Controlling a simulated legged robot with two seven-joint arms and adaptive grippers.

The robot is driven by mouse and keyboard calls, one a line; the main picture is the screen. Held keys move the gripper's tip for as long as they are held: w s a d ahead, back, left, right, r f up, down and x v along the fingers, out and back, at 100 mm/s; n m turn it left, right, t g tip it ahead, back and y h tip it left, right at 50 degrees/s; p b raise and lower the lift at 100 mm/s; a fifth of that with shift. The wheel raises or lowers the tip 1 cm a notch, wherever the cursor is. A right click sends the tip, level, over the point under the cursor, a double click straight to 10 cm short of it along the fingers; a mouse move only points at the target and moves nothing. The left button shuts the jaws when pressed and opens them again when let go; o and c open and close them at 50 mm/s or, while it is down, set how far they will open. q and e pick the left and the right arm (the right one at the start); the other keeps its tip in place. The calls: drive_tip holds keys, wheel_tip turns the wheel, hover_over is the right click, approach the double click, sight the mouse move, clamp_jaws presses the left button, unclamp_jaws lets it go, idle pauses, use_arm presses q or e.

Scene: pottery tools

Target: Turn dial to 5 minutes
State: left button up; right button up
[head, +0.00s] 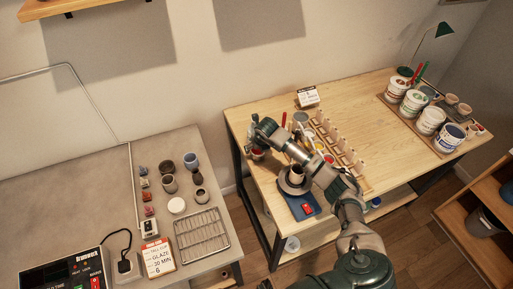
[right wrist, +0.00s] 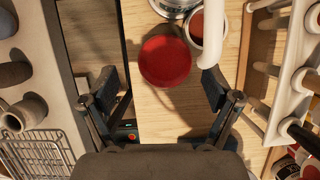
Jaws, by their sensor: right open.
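A round red object (right wrist: 165,61) with a smooth top stands at the left edge of the wooden table, and it shows small in the head view (head: 257,154). No dial markings are readable on it. My right gripper (head: 259,135) is above it, and in the right wrist view its open fingers (right wrist: 161,82) are spread on either side, with nothing between them touching the red top. A control box (head: 75,272) with a lit red display and a red switch sits at the lower left; any dial on it cannot be made out. My left gripper is not in view.
Cups (head: 191,161) and a wire rack (head: 201,233) are on the grey table, with a glaze card (head: 158,257). A wooden rack (head: 342,151) and a small wheel with a blue base (head: 303,207) are near my right arm. White tubs (head: 414,102) stand further right.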

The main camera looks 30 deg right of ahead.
drive_tip(key=shift+w+d+f, duration=0.3)
drive_tip(key=shift+d+f, duration=0.35)
drive_tip(key=shift+f, duration=0.25)
drive_tip(key=shift+w+d+f, duration=0.1)
drive_tip(key=shift+d+f, duration=0.1)
drive_tip(key=shift+f, duration=0.05)
drive_tip(key=shift+a+r, duration=0.1)
drive_tip(key=shift+a, duration=0.35)
drive_tip(key=shift+c, duration=0.4)
drive_tip(key=shift+a+r, duration=0.15)
drive_tip(key=shift+a, duration=0.25)
drive_tip(key=c, duration=0.8)
drive_tip(key=shift+a, duration=0.1)
drive_tip(key=shift+c, duration=1.4)
drive_tip(key=shift+d+m+h, duration=0.4)
drive_tip(key=shift+d+m, duration=0.05)
drive_tip(key=shift+m, duration=0.75)
drive_tip(key=shift+d+f+m+h+b, duration=0.2)
drive_tip(key=shift+m+h+b, duration=0.25)
drive_tip(key=shift+m, duration=0.35)
drive_tip(key=shift+a, duration=0.15)
drive_tip(key=shift+a+g, duration=0.25)
drive_tip(key=shift+g, duration=0.05)
drive_tip(key=o, duration=1)
drive_tip(key=shift+c, duration=0.2)
drive_tip(key=shift+o, duration=1)
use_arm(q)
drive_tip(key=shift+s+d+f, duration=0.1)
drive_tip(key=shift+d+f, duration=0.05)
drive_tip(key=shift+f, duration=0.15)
